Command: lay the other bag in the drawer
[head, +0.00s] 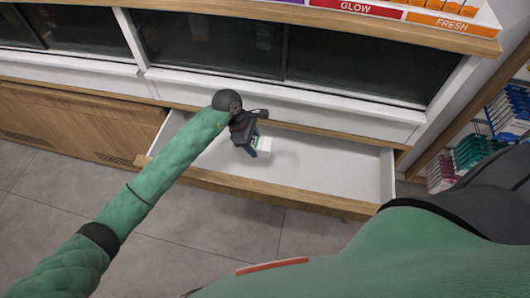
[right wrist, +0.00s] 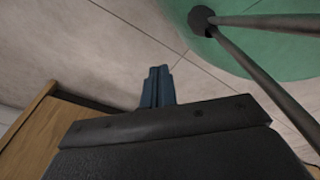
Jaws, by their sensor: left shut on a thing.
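The drawer (head: 340,172) is pulled open below the counter in the head view. Its inside is white, its front edge is wooden, and its right part is bare. My left gripper (head: 254,150) is over the middle of the drawer, pointing down, and shut on a small white bag (head: 265,146) with a little green on it. The gripper hides part of the bag, and I cannot tell whether the bag touches the drawer floor. My right gripper (right wrist: 157,88) shows in the right wrist view with its blue fingers together and nothing between them.
A counter edge with dark glass panels (head: 210,45) runs behind the drawer. A shelf with orange and red product labels (head: 400,12) is above. Side shelves with boxed goods (head: 470,150) stand at the right. The tiled floor (head: 200,235) in front is clear.

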